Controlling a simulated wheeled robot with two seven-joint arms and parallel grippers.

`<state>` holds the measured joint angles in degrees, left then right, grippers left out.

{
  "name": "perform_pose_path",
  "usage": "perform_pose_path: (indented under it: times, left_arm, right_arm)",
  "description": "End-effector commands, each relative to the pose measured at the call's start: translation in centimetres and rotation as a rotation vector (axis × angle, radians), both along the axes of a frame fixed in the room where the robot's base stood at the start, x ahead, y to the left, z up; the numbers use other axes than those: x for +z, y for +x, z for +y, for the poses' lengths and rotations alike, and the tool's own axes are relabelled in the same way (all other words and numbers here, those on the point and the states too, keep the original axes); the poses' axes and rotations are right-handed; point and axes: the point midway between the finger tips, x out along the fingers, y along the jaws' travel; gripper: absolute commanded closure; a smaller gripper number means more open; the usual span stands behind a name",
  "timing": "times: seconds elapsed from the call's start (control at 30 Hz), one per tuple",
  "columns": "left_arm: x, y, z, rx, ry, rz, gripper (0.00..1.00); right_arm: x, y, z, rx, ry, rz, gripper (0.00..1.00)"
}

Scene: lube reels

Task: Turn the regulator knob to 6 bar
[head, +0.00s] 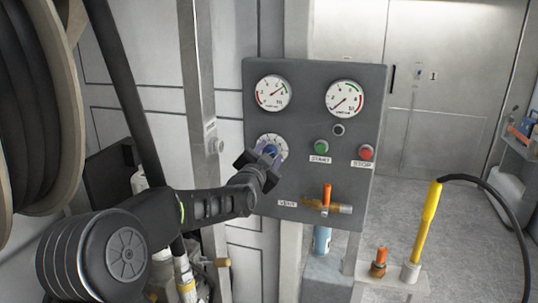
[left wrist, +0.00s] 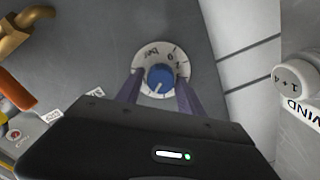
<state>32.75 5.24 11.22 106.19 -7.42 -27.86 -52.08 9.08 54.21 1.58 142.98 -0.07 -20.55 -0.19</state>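The blue regulator knob (head: 270,149) sits on a white round dial (head: 282,143) at the lower left of the dark grey panel (head: 318,75). In the left wrist view the blue knob (left wrist: 160,77) has a white pointer line, and its dial (left wrist: 161,50) is seen turned over, with "bar" lettering. My left gripper (head: 266,158) is at the dial. Its two fingers (left wrist: 160,88) stand on either side of the knob, with a narrow gap showing on each side. Part of the dial is hidden by the fingers. My right gripper is not seen.
Two gauges (head: 273,93) (head: 344,98) sit above the dial. A green start button (head: 321,147) and a red stop button (head: 365,152) lie right of it. A brass valve with an orange handle (head: 326,197) projects below. A large hose reel (head: 40,90) fills the upper left.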

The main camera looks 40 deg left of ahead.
Motion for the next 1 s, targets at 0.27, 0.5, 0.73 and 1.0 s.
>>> perform_pose_path:
  times: [0.27, 0.5, 0.73, 1.0]
  left_arm:
    - [0.1, 0.0, 0.0, 0.000, 0.000, -0.001, 0.43]
    - [0.1, -0.7, -0.3, 0.000, 0.001, -0.003, 0.43]
    - [0.0, -3.8, -1.4, 0.000, 0.003, -0.003, 0.43]
    - [0.0, -7.1, -2.5, 0.000, 0.001, -0.001, 0.43]
  right_arm:
    - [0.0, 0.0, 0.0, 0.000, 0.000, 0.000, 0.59]
    - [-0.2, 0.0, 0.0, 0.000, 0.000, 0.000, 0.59]
    - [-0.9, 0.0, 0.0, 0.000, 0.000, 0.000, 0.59]
    - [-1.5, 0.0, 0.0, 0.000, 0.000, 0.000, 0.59]
